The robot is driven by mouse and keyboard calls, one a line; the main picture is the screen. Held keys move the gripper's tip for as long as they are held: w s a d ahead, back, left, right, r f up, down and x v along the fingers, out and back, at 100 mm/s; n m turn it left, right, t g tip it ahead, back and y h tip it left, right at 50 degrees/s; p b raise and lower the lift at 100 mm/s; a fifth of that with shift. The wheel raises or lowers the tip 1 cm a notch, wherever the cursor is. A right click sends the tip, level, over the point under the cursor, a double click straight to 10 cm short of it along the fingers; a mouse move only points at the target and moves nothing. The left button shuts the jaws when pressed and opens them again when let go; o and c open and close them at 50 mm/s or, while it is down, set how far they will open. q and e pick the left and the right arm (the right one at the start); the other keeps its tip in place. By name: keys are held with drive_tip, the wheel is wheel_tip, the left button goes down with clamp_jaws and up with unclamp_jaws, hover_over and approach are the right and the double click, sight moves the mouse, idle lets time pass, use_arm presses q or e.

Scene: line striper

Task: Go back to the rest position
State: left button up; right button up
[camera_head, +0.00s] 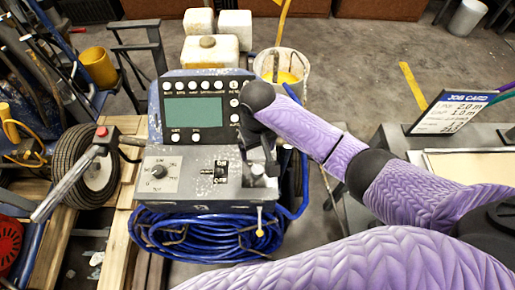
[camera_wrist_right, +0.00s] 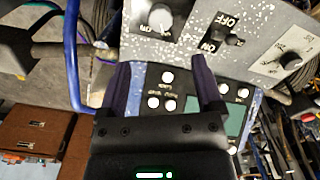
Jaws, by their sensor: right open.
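The line striper's control console (camera_head: 200,125) stands in the middle of the head view, with a screen (camera_head: 197,112), white buttons and a sloped lower panel. My right gripper (camera_head: 258,160) hangs over the panel's right side, near a white knob (camera_head: 257,171). In the right wrist view my right gripper (camera_wrist_right: 162,82) is open, with two dark fingers apart and nothing between them. Beyond the fingertips are the knob (camera_wrist_right: 160,18), an ON/OFF switch (camera_wrist_right: 222,41) and a dial (camera_wrist_right: 290,60). Whether a finger touches the panel, I cannot tell. My left gripper is not in view.
A coiled blue hose (camera_head: 190,235) hangs below the console. A handlebar (camera_head: 75,175) sticks out left. A paint bucket (camera_head: 283,72) and white containers (camera_head: 211,52) stand behind. A job card (camera_head: 452,112) stands on a bench at right. Open floor (camera_head: 365,60) lies behind.

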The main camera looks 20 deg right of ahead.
drive_tip(key=s+a+f+n+t+y, duration=0.1)
drive_tip(key=s+a+f+n+y, duration=0.15)
drive_tip(key=s, duration=0.65)
drive_tip(key=s+d+r+m+t+h, duration=0.2)
drive_tip(key=s+d+r, duration=0.3)
drive_tip(key=s+d, duration=0.3)
drive_tip(key=s+f+g+b, duration=0.1)
drive_tip(key=s+f, duration=0.1)
drive_tip(key=f, duration=0.8)
drive_tip(key=s+f, duration=0.3)
drive_tip(key=f, duration=0.8)
drive_tip(key=s+d+f+g, duration=0.1)
drive_tip(key=s+d+f, duration=0.1)
drive_tip(key=s+f, duration=0.8)
drive_tip(key=shift+s+d+n+h+b, duration=0.15)
drive_tip(key=shift+s+n+h+b, duration=0.25)
drive_tip(key=shift+s, duration=0.7)
